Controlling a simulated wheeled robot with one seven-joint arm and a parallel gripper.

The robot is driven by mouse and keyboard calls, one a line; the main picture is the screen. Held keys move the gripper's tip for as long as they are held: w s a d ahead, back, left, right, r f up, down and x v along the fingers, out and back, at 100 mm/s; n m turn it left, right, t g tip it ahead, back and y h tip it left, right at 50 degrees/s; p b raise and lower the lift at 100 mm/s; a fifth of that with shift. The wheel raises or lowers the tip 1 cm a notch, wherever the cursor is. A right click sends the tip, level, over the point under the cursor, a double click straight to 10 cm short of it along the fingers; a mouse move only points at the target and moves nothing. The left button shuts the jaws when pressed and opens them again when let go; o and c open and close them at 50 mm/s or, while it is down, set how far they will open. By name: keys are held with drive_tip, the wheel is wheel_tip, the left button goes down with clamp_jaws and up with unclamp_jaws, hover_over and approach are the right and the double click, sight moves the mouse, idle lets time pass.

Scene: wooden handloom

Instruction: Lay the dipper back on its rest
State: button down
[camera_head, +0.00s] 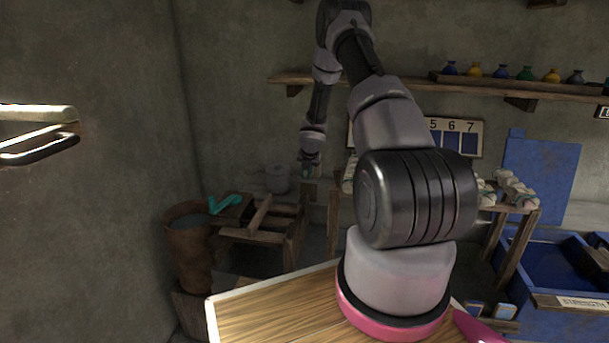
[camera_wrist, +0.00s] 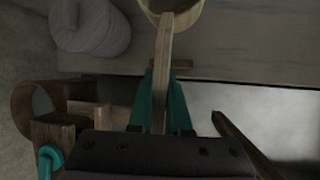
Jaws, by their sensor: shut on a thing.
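The dipper (camera_wrist: 166,50) shows in the wrist view as a pale wooden handle with a round cup at its far end, cut off by the top edge. My gripper (camera_wrist: 162,92) has its two teal fingers shut on the handle, with the cup beyond the fingertips. In the head view my gripper (camera_head: 311,168) is small and far off, above and right of a low wooden frame (camera_head: 262,236). The dipper is hard to make out there. I cannot tell which wooden part is its rest.
A grey rounded pot (camera_head: 277,179) stands behind the frame. A brown bucket (camera_head: 188,250) stands left of it, with a turquoise hooked thing (camera_head: 226,203) near its rim. A shelf of small bottles (camera_head: 525,74) runs along the wall. Blue bins (camera_head: 560,265) stand at right.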

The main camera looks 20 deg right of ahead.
drive_tip(key=w+d+f, duration=0.2)
drive_tip(key=w+f, duration=0.1)
drive_tip(key=w+d+f, duration=0.1)
drive_tip(key=w+f, duration=0.1)
drive_tip(key=shift+w+d, duration=0.2)
drive_tip(key=shift+d, duration=0.1)
drive_tip(key=shift+f, duration=1.15)
drive_tip(key=c, duration=0.8)
unclamp_jaws()
drive_tip(key=v, duration=1.1)
drive_tip(key=shift+w, duration=0.15)
